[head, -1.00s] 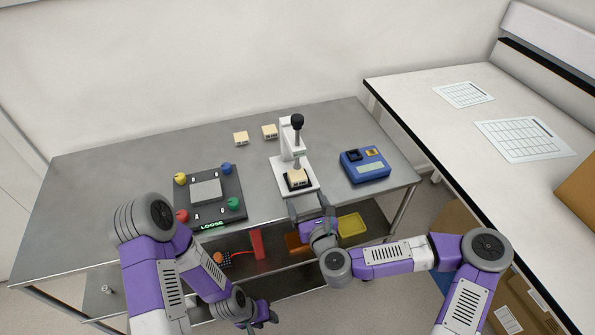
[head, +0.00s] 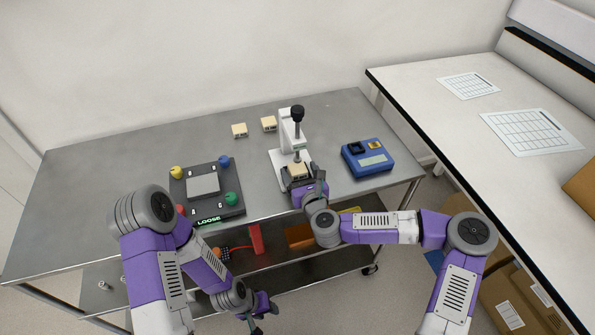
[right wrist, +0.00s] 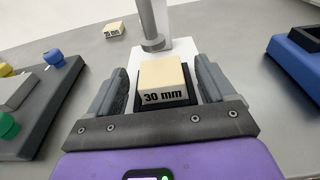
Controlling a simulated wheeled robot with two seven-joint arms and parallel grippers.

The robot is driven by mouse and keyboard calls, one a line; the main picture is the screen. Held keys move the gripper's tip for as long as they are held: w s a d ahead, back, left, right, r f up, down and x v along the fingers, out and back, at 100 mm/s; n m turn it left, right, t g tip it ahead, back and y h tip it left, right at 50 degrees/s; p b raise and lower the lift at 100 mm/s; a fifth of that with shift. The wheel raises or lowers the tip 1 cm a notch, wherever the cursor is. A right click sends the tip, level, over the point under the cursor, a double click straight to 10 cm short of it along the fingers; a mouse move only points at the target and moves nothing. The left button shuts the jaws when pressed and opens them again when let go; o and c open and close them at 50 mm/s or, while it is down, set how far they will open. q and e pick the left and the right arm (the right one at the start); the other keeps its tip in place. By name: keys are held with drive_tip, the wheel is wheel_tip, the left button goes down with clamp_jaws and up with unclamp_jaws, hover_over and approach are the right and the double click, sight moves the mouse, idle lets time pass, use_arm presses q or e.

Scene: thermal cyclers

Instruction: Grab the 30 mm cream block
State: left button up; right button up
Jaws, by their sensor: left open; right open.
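The cream block marked "30 mm" (right wrist: 163,82) sits in a black holder on the white base of the press-like stand (head: 292,138). In the head view the same block (head: 297,170) is partly hidden by my right gripper. My right gripper (head: 302,178) is open, and in the right wrist view its fingers (right wrist: 165,88) stand on either side of the block, with gaps visible. The stand's rod end (right wrist: 154,44) is above and behind the block. My left gripper (head: 264,306) is open and empty, low in front of the table.
Two other cream blocks (head: 239,130) (head: 268,123) lie at the back of the grey table (head: 110,190). A dark fixture with coloured knobs, reading "LOOSE" (head: 208,220), is to the left. A blue device (head: 367,159) is to the right. The left part of the table is clear.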

drive_tip(key=c, duration=1.1)
